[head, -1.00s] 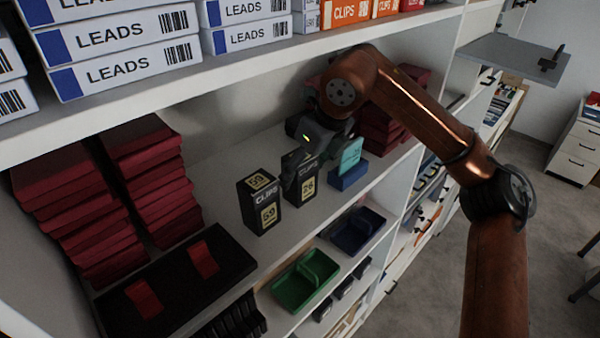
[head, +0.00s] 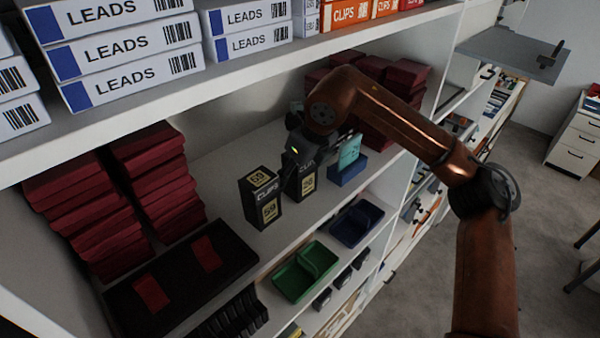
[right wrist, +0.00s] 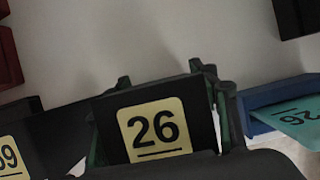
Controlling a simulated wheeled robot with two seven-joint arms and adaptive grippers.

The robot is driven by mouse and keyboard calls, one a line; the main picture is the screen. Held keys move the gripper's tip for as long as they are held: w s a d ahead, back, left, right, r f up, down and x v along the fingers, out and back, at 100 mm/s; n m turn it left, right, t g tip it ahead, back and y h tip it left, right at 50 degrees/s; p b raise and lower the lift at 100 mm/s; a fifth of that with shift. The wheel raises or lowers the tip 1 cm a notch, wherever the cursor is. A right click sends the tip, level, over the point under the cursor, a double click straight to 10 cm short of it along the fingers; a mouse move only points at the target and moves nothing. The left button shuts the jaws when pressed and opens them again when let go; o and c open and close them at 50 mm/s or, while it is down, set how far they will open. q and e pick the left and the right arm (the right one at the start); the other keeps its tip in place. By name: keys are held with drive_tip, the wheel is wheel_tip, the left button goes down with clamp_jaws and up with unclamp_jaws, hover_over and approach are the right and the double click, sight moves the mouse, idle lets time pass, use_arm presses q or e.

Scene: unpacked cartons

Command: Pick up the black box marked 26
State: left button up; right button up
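The black box marked 26 (head: 304,182) stands upright on the middle shelf. Its yellow 26 label also shows in the right wrist view (right wrist: 154,129). My right gripper (head: 307,150) is at the top of this box and covers part of it in the head view. In the right wrist view its fingers (right wrist: 160,85) lie on either side of the box, with green pads showing beside it. They look open around it; contact is hard to make out. My left gripper is not in view.
A black box marked 59 (head: 262,198) stands close on the left. A blue holder (head: 347,172) with a teal card is close on the right. Dark red box stacks (head: 160,180) and a black tray (head: 225,241) fill the left. The upper shelf (head: 250,73) overhangs.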

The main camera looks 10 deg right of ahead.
drive_tip(key=shift+r, duration=0.1)
drive_tip(key=c, duration=0.8)
drive_tip(key=shift+r, duration=0.1)
